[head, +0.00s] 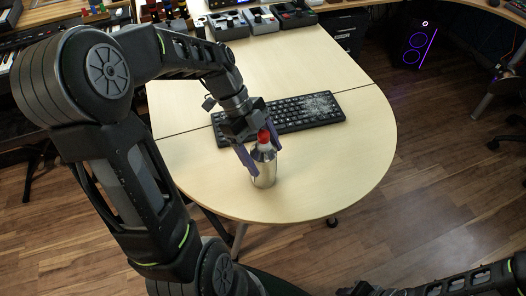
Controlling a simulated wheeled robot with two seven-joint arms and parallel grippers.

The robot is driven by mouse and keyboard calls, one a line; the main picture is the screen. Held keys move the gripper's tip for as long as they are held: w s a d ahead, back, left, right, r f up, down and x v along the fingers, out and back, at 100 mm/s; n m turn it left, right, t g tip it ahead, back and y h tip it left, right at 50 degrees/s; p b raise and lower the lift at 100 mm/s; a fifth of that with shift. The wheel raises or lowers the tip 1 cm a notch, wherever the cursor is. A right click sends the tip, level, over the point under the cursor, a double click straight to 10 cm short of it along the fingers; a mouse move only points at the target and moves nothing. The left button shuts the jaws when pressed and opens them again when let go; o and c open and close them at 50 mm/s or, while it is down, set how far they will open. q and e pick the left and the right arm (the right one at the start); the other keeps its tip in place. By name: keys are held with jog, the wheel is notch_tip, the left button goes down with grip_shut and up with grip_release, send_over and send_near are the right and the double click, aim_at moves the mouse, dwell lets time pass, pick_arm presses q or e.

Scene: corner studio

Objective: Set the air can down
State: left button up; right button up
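The air can (264,172) is a silver cylinder with a red cap (263,136). It is upright at the table's rounded near end, in front of the keyboard. Its base appears to be at the tabletop, but I cannot tell for sure that it touches. My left gripper (268,162) reaches down over the can from behind. Its purple fingers are apart, one on the can's left side and one at its upper right. I cannot tell whether they press on it. My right arm (480,283) shows at the bottom right; its gripper is out of view.
The pale wooden table (345,165) is bare right of the can. A dark keyboard (305,110) with a greyish patch lies behind it. Several small devices (262,22) line the back. A computer tower (413,42) with a purple glow stands on the floor beyond.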

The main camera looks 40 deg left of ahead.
pick_arm(q)
jog(key=shift+o, duration=0.2)
jog(key=shift+r, duration=0.1)
jog(key=p+v, duration=0.3)
jog(key=v, duration=0.9)
dwell(0.4)
